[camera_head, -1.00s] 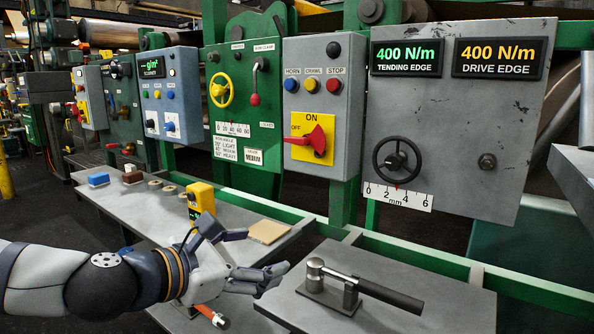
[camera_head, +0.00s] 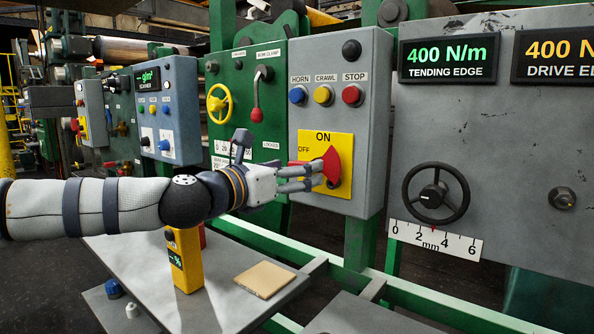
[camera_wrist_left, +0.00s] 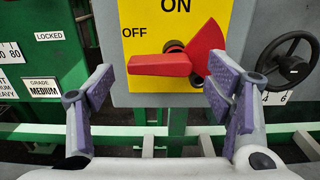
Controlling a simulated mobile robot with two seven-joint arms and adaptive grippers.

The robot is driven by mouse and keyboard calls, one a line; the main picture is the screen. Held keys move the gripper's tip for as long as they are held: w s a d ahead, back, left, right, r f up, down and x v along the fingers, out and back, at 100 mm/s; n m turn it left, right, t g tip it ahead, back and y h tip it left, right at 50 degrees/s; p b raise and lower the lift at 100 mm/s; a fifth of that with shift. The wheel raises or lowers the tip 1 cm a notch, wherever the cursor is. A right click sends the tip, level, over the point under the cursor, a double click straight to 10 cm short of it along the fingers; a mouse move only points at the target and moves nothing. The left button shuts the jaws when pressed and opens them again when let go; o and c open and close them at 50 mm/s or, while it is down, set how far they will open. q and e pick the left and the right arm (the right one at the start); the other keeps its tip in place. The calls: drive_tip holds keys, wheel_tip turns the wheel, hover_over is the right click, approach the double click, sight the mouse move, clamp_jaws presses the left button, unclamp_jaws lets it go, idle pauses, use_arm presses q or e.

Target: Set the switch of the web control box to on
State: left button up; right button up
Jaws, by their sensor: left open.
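The web control box (camera_head: 370,130) is grey, with a yellow plate (camera_head: 345,142) marked ON at the top and OFF at the left. Its red switch (camera_head: 332,164) has a handle that points left toward OFF; a wide red fan sits at the right end. The switch also shows in the left wrist view (camera_wrist_left: 160,65). My left gripper (camera_head: 312,178) is open in front of the plate, its fingers partly covering the handle. In the left wrist view the fingers (camera_wrist_left: 160,78) are spread, one left and one right of the handle. Contact cannot be told. My right gripper is not in view.
HORN, CRAWL and STOP buttons (camera_head: 324,94) sit above the switch. A black handwheel (camera_head: 436,192) is on the panel to the right. A green panel with a yellow wheel (camera_head: 219,103) is to the left. A grey table (camera_head: 215,300) lies below.

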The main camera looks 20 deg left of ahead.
use_arm(q)
drive_tip(key=shift+w+d, duration=0.25)
drive_tip(key=shift+w, duration=0.35)
drive_tip(key=c, duration=1.2)
drive_tip(key=shift+o, duration=0.2)
drive_tip(key=shift+r, duration=0.1)
drive_tip(key=m, duration=0.4)
drive_tip(key=shift+r+m+p, duration=0.3)
drive_tip(key=shift+r, duration=0.05)
drive_tip(key=shift+s+d+r+m+p, duration=0.15)
drive_tip(key=shift+d+m+p, duration=0.25)
drive_tip(key=shift+m, duration=1.85)
drive_tip(key=shift+s+d+r+m+p, duration=0.15)
drive_tip(key=shift+m+p, duration=0.35)
drive_tip(key=shift+m, duration=1.7)
drive_tip(key=shift+d+r+m+p, duration=0.25)
drive_tip(key=shift+m+p, duration=0.2)
drive_tip(key=shift+m, duration=1.8)
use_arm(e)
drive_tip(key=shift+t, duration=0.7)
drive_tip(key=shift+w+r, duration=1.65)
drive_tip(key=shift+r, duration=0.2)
use_arm(q)
drive_tip(key=shift+f, duration=0.1)
